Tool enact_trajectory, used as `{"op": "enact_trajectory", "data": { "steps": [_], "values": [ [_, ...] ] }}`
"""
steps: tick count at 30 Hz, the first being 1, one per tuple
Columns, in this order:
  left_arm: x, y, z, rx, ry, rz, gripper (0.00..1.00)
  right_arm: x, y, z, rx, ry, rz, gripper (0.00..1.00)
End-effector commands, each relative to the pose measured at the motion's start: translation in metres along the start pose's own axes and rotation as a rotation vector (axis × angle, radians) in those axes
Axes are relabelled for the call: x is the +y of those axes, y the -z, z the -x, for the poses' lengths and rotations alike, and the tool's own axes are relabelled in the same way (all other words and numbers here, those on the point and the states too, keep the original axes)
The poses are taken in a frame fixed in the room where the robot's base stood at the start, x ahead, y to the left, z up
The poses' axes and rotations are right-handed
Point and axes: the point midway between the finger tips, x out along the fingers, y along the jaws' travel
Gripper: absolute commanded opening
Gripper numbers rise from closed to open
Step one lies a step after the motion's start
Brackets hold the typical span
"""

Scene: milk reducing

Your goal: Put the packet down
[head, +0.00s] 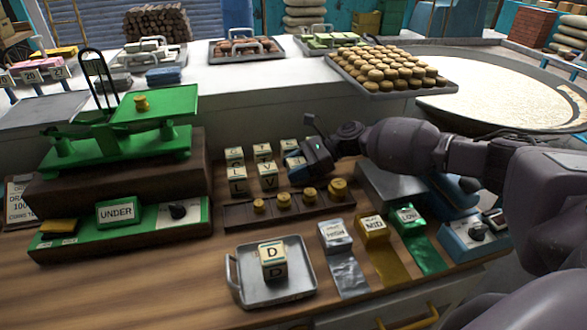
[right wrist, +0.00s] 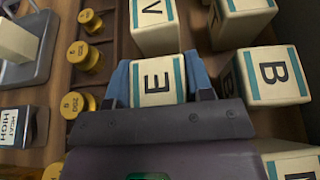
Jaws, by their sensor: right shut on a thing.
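My right gripper (head: 300,160) reaches in from the right over the rack of lettered packets, and its blue fingers are shut on a cream packet with teal edges. In the right wrist view this packet marked E (right wrist: 157,82) sits between the fingers (right wrist: 160,76). I cannot tell whether it touches the rack floor. The head view largely hides it behind the gripper. Packets marked V (right wrist: 154,26) and B (right wrist: 270,75) stand close by. A packet marked D (head: 273,262) stands on a small metal tray (head: 238,293). My left gripper is not in view.
Brass weights (head: 310,195) stand in a row before the packets. A green balance scale (head: 120,135) stands at left, beside an UNDER sign (head: 118,212). Signs for HIGH (head: 335,235), MID (head: 374,228) and LOW (head: 408,215) stand right of the tray. Bare wood lies left of the tray.

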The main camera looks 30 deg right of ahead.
Motion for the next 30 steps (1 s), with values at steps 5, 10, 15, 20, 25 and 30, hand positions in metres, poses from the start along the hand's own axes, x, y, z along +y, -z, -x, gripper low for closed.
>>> {"op": "enact_trajectory", "data": {
  "steps": [5,10,15,20,25,30],
  "values": [
    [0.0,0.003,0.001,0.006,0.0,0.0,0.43,0.0,0.0,0.0,-0.001,0.0,0.001,0.18],
    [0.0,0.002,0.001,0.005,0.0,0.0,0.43,0.0,0.002,-0.001,-0.001,0.0,0.0,0.18],
    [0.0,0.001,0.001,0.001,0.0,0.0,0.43,0.0,0.003,-0.001,0.0,0.0,0.001,0.64],
    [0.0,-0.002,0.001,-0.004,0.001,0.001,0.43,0.0,0.002,-0.001,0.0,0.0,0.001,0.73],
    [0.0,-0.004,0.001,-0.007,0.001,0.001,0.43,0.0,0.001,-0.001,0.0,0.0,0.001,0.73],
    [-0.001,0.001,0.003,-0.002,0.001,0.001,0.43,0.0,-0.001,0.012,0.0,0.003,0.0,0.73]
  ]
}}
